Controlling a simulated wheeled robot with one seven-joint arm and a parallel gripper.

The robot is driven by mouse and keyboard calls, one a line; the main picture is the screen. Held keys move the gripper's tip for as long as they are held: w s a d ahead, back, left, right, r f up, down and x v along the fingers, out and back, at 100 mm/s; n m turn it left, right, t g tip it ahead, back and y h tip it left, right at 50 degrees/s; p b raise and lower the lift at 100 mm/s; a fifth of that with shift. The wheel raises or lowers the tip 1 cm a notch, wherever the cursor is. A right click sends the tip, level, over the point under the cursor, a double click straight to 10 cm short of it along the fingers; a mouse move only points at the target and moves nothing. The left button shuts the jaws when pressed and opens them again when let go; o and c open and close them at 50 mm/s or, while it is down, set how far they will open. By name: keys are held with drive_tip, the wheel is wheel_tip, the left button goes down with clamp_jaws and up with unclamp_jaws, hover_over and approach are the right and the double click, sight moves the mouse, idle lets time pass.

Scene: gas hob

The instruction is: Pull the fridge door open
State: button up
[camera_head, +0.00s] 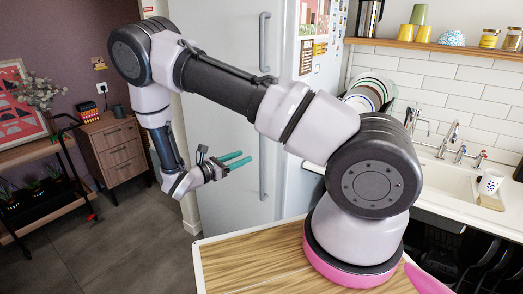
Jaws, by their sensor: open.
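The fridge (219,131) stands in the middle of the head view, pale grey-white, and its door looks shut. A long vertical lower handle (263,168) runs along the door's right part. A shorter upper handle (264,42) sits above it. My arm crosses in front of the fridge and hides part of its front. My gripper (240,162) has teal fingers that point right towards the lower handle. The fingers are apart and empty, a little left of the handle in the picture, and I see no contact. The depth gap to the handle is hard to judge.
A wooden drawer cabinet (118,151) and a plant stand (30,160) are at the left. A counter with a sink (460,175) is at the right. A wooden-topped surface (250,262) lies under my arm's base. Grey floor (130,235) is clear left of the fridge.

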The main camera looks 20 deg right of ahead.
drive_tip(key=x, duration=1)
drive_tip(key=shift+w+d+f+n+t, duration=0.15)
drive_tip(key=shift+w+f+n+t, duration=0.15)
drive_tip(key=shift+w, duration=0.1)
drive_tip(key=shift+c, duration=0.4)
clamp_jaws()
idle(0.6)
